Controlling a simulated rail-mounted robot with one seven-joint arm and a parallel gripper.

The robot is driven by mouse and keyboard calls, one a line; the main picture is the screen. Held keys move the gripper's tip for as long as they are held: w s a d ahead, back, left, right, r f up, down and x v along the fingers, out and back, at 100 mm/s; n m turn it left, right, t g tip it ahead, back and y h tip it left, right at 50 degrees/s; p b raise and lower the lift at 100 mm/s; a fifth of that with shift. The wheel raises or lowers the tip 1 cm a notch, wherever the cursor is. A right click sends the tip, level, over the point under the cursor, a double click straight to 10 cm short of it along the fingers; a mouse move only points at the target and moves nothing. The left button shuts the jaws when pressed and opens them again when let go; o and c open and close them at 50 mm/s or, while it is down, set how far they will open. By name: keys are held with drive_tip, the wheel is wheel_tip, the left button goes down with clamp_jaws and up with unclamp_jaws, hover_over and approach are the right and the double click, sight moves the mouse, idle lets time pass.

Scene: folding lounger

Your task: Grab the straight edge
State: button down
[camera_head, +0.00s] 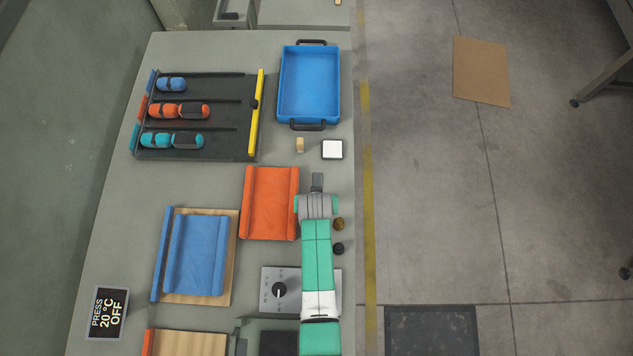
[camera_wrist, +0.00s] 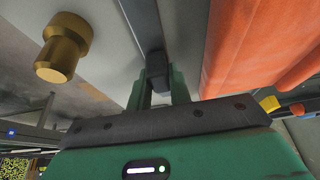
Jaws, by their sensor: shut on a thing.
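A long, narrow dark grey bar, which looks like the straight edge (camera_wrist: 143,22), runs up and away from my gripper in the wrist view. My gripper (camera_wrist: 159,82) has its green fingers shut on the near end of this bar, at a dark block-like part. In the head view my arm covers the gripper and most of the bar, so I cannot follow its length there. The gripper end is right beside the orange sheet (camera_head: 270,203), which also shows at the right of the wrist view (camera_wrist: 255,45).
A brass knob (camera_wrist: 62,48) stands close on the other side of the bar. A blue tray (camera_head: 281,85), white block (camera_head: 332,149), blue sheet (camera_head: 198,255) and dial panel (camera_head: 270,275) share the bench.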

wheel_tip(320, 180, up, 4)
drive_tip(key=shift+f, duration=0.1)
drive_tip(key=s, duration=1)
drive_tip(key=s+r+p, duration=0.1)
drive_tip(key=s, duration=0.5)
drive_tip(key=shift+a+r, duration=0.1)
drive_tip(key=shift+a, duration=0.05)
